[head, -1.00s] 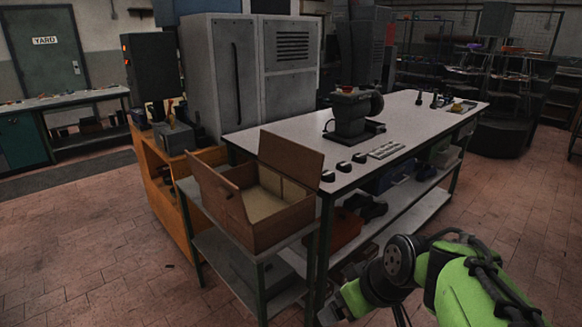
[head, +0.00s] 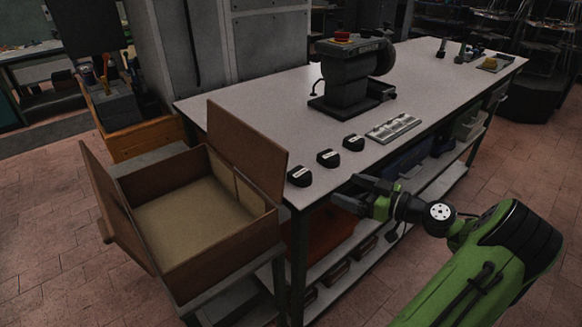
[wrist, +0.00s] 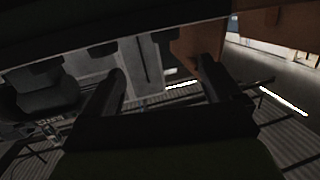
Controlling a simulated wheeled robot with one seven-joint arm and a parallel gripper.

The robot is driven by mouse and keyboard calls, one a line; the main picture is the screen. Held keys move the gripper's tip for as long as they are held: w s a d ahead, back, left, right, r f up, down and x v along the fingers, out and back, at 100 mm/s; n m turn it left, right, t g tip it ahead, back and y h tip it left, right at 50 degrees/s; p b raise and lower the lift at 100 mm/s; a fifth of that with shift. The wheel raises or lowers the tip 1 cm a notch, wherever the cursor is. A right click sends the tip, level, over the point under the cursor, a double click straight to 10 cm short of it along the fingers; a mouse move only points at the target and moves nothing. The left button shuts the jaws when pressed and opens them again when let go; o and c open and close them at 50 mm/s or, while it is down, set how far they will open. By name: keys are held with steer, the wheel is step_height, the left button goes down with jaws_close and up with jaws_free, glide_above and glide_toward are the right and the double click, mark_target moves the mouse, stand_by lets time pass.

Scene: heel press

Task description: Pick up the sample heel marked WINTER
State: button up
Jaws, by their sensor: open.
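Three black heels with pale labels stand in a row along the near edge of the workbench in the head view: a left heel (head: 300,176), a middle heel (head: 328,158) and a right heel (head: 353,142). Their labels are too small to read, so I cannot tell which is marked WINTER. My gripper (head: 357,193) is open and empty, just off the bench's front edge, to the right of and below the heels. In the wrist view my two fingers (wrist: 160,80) are apart with nothing between them. No heel can be made out clearly there.
An open wooden box (head: 222,240) with raised flaps stands left of the workbench (head: 240,105). A metal tray (head: 393,127) lies right of the heels. A dark press (head: 347,80) with a red button stands behind. Shelves with bins lie under the bench.

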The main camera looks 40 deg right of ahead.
mark_target(308, 176)
steer(key=x, duration=0.5)
steer(key=b+x, duration=0.1)
steer(key=x, duration=0.4)
steer(key=a+b+x, duration=0.1)
steer(key=x, duration=0.4)
steer(key=shift+r, duration=0.15)
steer(key=shift+d, duration=0.1)
steer(key=c, duration=1.1)
